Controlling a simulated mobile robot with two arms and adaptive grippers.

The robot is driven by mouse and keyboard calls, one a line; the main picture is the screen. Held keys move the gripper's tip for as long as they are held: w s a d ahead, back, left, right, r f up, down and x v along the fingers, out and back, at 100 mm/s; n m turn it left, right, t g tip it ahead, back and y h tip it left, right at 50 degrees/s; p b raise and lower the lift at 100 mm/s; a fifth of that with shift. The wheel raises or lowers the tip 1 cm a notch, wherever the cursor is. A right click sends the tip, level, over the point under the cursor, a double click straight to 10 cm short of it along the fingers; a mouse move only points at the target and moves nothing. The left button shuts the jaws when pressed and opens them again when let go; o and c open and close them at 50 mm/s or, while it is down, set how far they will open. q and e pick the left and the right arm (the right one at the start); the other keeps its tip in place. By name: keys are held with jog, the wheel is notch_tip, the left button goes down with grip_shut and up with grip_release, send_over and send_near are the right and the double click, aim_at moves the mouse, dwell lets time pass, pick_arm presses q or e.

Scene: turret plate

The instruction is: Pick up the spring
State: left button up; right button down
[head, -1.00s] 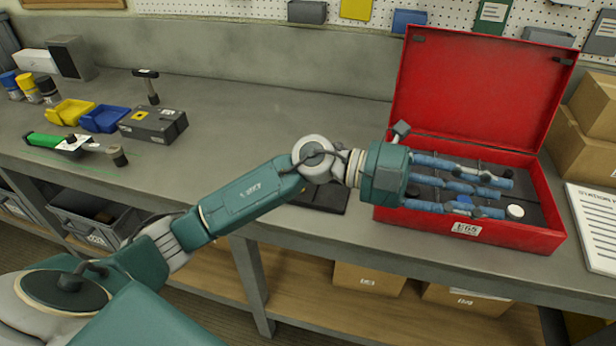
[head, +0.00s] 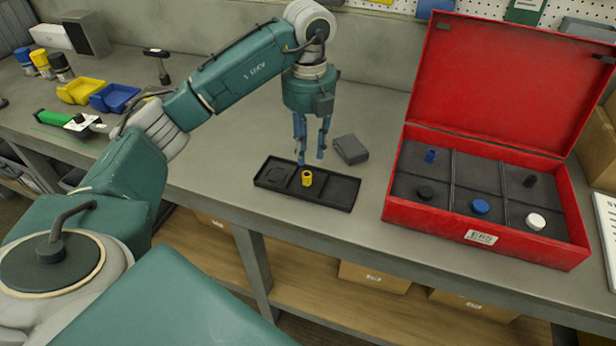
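A black tray (head: 335,192) lies on the bench with a small upright yellow cylinder (head: 307,178) in its middle compartment. This may be the spring, but coils are too small to make out. An open red box (head: 400,208) holds a small blue cylinder (head: 430,156), a dark cylinder (head: 530,181) and black, blue (head: 480,206) and white (head: 536,221) round pieces. My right gripper is out of view.
A grey block (head: 351,149) lies just right of my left gripper. Yellow (head: 80,91) and blue (head: 115,97) bins and a hammer-like tool (head: 159,65) stand at the left. The bench front edge runs close below the tray.

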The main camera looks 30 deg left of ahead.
aim_at(307, 174)
pick_arm(q)
notch_tip(307, 174, down, 2)
jog(key=shift+f, duration=0.1)
jog(key=shift+s+f+p, duration=0.1)
jog(key=shift+f+p, duration=0.45)
notch_tip(307, 174, down, 4)
jog(key=shift+s+a+r+p, duration=0.1)
jog(key=shift+r+p, duration=0.15)
jog(key=shift+p, duration=0.5)
jog(key=shift+f, duration=0.4)
grip_shut()
